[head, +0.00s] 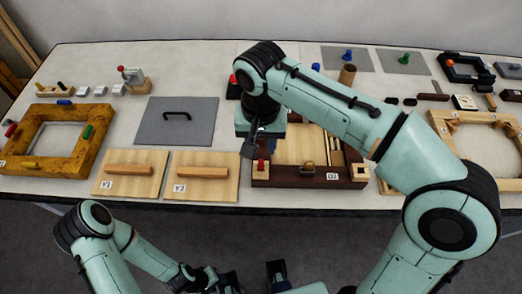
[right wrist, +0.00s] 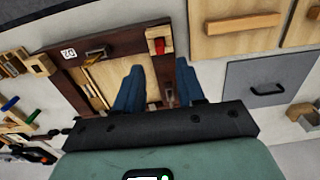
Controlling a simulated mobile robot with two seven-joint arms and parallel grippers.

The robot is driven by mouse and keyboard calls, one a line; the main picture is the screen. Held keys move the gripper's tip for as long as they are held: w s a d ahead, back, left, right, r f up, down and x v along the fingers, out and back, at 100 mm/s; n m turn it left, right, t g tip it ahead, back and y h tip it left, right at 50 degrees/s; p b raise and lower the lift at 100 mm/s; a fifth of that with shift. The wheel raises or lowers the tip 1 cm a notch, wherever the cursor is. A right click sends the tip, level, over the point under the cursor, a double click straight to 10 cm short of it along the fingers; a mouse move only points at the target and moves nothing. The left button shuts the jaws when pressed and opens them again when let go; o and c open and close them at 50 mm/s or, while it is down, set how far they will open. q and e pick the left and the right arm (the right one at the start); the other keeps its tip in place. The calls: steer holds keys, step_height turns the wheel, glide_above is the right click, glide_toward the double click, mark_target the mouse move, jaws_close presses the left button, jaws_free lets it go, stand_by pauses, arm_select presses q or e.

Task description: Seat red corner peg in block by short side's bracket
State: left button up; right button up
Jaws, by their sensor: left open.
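A dark brown frame (head: 285,182) with a pale panel lies at mid-table; it also shows in the right wrist view (right wrist: 128,38). A red peg (head: 261,165) stands at a light wooden block (right wrist: 155,33) on its near-left corner; the peg also shows in the right wrist view (right wrist: 160,46). I cannot tell how deep it sits. A metal bracket (head: 307,169) is on the near side. A light block with a dark hole (head: 361,172) is at the near-right corner. My right gripper (right wrist: 159,82) is open and empty above the frame. My left gripper (head: 253,279) is open, in front of the table.
Two panels with wooden handles (head: 129,171) (head: 202,172) lie left of the frame. Behind them is a grey plate (head: 176,125) with a black handle. A yellow-brown frame (head: 72,158) with coloured pegs stands far left. A light wooden frame (head: 437,121) is at right. My right arm hides part of the middle.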

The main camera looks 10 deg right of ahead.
step_height(320, 180, up, 5)
steer(key=shift+p, duration=0.45)
stand_by(0.3)
